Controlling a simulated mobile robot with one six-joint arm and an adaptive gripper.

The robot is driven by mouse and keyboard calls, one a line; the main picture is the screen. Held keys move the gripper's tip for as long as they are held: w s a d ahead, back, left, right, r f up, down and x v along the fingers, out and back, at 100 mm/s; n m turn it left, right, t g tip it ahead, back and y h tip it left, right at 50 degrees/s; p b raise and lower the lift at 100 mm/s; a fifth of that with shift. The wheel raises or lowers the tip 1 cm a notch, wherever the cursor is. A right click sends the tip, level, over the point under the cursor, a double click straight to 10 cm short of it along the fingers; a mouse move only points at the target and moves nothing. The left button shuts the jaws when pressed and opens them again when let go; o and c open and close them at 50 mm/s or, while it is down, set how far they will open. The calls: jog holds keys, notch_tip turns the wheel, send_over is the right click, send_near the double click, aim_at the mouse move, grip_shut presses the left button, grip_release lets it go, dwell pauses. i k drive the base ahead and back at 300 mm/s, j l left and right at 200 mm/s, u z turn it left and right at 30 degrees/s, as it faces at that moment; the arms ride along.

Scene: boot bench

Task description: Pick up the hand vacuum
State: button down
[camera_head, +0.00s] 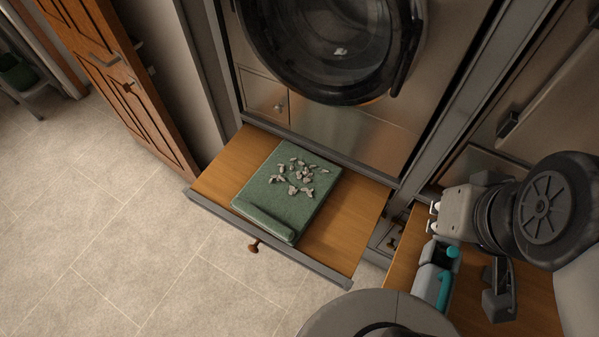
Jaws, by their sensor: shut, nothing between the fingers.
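The hand vacuum (428,279), grey with a teal handle and a small teal part, lies on the wooden bench top at the lower right. My gripper (435,217) comes in from the right on my dark and grey arm. Its small pale tips point left, just above the vacuum in the picture. It is shut and empty. The height between gripper and vacuum cannot be judged, and my arm hides part of the bench.
A pulled-out wooden drawer (217,181) holds a green mat (257,193) strewn with pale bits. A round-door machine (330,100) stands behind it. A dark bracket-like item (498,292) is right of the vacuum. Tiled floor at left is clear.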

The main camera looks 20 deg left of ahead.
aim_at(436, 285)
jog(key=k+j+z, duration=0.1)
jog(key=z, duration=0.25)
jog(key=k+z, duration=0.15)
jog(key=z, duration=0.2)
jog(key=k+z, duration=0.15)
jog(key=z, duration=0.25)
